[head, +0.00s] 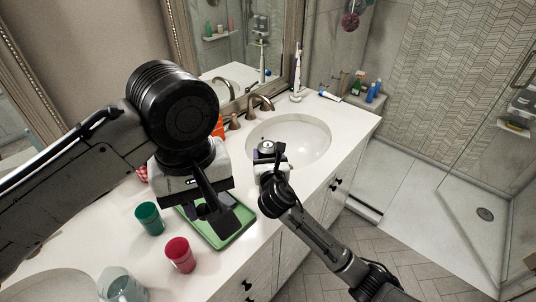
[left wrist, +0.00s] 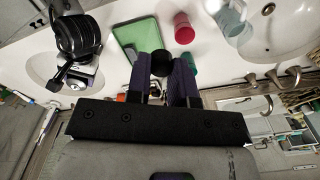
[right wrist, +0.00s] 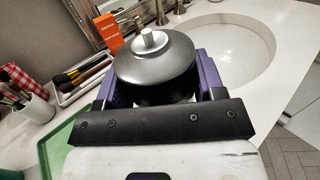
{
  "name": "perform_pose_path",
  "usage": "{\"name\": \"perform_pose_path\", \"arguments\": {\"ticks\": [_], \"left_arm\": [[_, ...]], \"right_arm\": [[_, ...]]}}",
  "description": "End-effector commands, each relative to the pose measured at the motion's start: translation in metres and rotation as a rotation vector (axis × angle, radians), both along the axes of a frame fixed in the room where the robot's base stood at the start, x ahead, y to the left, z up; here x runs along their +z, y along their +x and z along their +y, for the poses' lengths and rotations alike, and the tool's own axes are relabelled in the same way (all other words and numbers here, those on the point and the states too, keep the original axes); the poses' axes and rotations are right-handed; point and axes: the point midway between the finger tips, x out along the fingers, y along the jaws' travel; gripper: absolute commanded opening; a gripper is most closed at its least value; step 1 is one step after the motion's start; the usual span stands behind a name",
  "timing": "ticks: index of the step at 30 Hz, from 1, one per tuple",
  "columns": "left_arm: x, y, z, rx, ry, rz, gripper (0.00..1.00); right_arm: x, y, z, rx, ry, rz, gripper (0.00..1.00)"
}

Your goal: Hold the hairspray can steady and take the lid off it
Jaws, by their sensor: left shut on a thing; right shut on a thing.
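The hairspray can (right wrist: 153,70) shows in the right wrist view as a dark grey body with a domed top and a bare pale nozzle. My right gripper (right wrist: 150,92) is shut around its body. In the head view the can's top (head: 267,147) is by the near edge of the sink, with my right gripper (head: 270,165) at it. My left gripper (head: 222,212) is over the green tray, to the left of the can and apart from it. In the left wrist view it is shut on a small round black thing (left wrist: 161,63), apparently the lid.
The green tray (head: 246,228) lies on the counter. A green cup (head: 149,219), a red cup (head: 180,255) and a clear glass (head: 122,285) stand left of it. The sink (head: 300,140) and tap (head: 262,103) are behind the can. An orange box (right wrist: 107,33) stands at the back.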

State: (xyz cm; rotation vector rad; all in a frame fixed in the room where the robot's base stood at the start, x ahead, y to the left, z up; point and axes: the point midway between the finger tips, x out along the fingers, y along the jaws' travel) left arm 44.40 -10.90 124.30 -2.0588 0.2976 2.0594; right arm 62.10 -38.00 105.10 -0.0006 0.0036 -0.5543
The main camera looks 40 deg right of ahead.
Motion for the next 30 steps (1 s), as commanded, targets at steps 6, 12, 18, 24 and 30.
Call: {"name": "perform_pose_path", "arguments": {"ticks": [6, 12, 18, 24, 30], "left_arm": [[0.0, 0.0, 0.0, 0.0, 0.0, 0.0, 0.0], [0.0001, 0.0, 0.0, 0.0, 0.0, 0.0, 0.0], [0.0001, 0.0, 0.0, 0.0, 0.0, 0.0, 0.0], [0.0001, 0.0, 0.0, 0.0, 0.0, 0.0, 0.0], [-0.0016, 0.0, 0.0, 0.0, 0.0, 0.0, 0.0]], "right_arm": [[0.0012, 0.0, -0.0002, 0.0, -0.001, -0.003, 0.07], [-0.0031, -0.0001, -0.0001, 0.0, 0.0, 0.0, 0.66], [-0.003, -0.0001, -0.0002, 0.0, 0.0, 0.0, 0.85], [-0.0028, -0.0001, -0.0001, 0.0, 0.0, 0.0, 0.88], [-0.0008, -0.0042, 0.0026, 0.0, 0.0, 0.0, 0.88]]}}
